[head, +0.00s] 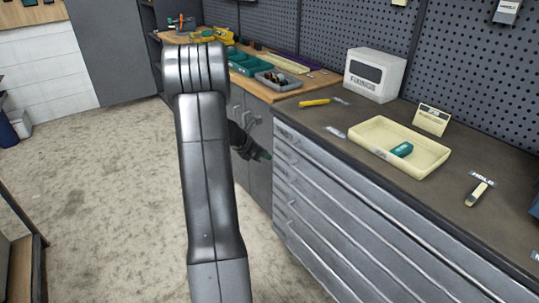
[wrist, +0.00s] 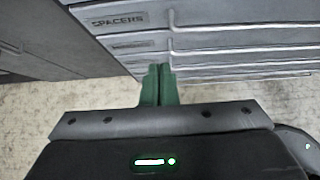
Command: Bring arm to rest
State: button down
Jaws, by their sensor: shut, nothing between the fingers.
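My arm rises through the middle of the head view, bends at the top, and its lower part is mostly hidden behind the front link. My gripper (head: 263,155) shows as a small dark shape with green fingertips, in front of the grey cabinet and drawers. In the wrist view my gripper (wrist: 159,68) has its two green fingers together, shut and empty. They point toward the drawer fronts, one labelled SPACERS (wrist: 117,20).
The drawer cabinet (head: 330,220) is on the right. Its worktop holds a cream tray (head: 440,160) with a teal piece (head: 402,149), a white box (head: 374,75) and a yellow-handled tool (head: 314,103). Bins stand on the wooden bench (head: 290,91). Open floor (head: 100,190) lies left.

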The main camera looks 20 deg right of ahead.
jog(key=shift+a+r, duration=0.1)
jog(key=shift+a, duration=0.05)
send_near(293, 162)
jog(key=x, duration=0.5)
jog(key=shift+s+f, duration=0.2)
jog(key=shift+f, duration=0.25)
jog(key=shift+w+d, duration=0.2)
jog(key=shift+d, duration=0.25)
